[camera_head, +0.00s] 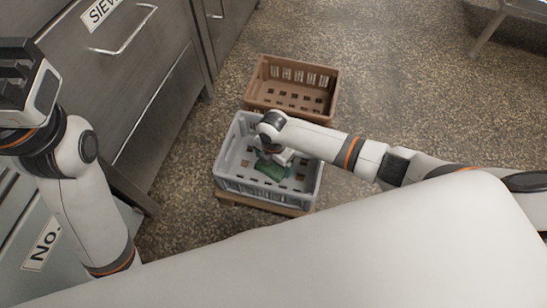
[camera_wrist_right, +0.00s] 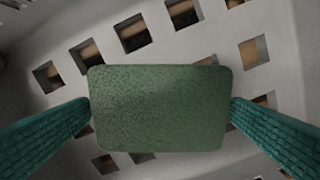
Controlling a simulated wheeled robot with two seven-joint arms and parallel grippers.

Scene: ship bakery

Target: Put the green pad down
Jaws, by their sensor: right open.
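The green pad (camera_head: 272,171) is inside the grey crate (camera_head: 262,193) on the floor. In the right wrist view the green pad (camera_wrist_right: 160,108) is a rounded rectangle over the crate's slotted grey floor. My right gripper (camera_wrist_right: 160,104) is open, with a teal finger at each short end of the pad, very close to its edges. In the head view my right gripper (camera_head: 276,158) reaches down into the crate and partly hides the pad. My left gripper (camera_head: 18,72) is raised at the far left, away from the crate; its jaw opening is unclear.
A brown crate (camera_head: 292,66) stands just behind the grey one and looks empty. The grey crate rests on a wooden base (camera_head: 262,205). Steel drawers (camera_head: 150,70) stand to the left. Speckled floor (camera_head: 420,90) is open to the right, with a metal table leg (camera_head: 487,35) at top right.

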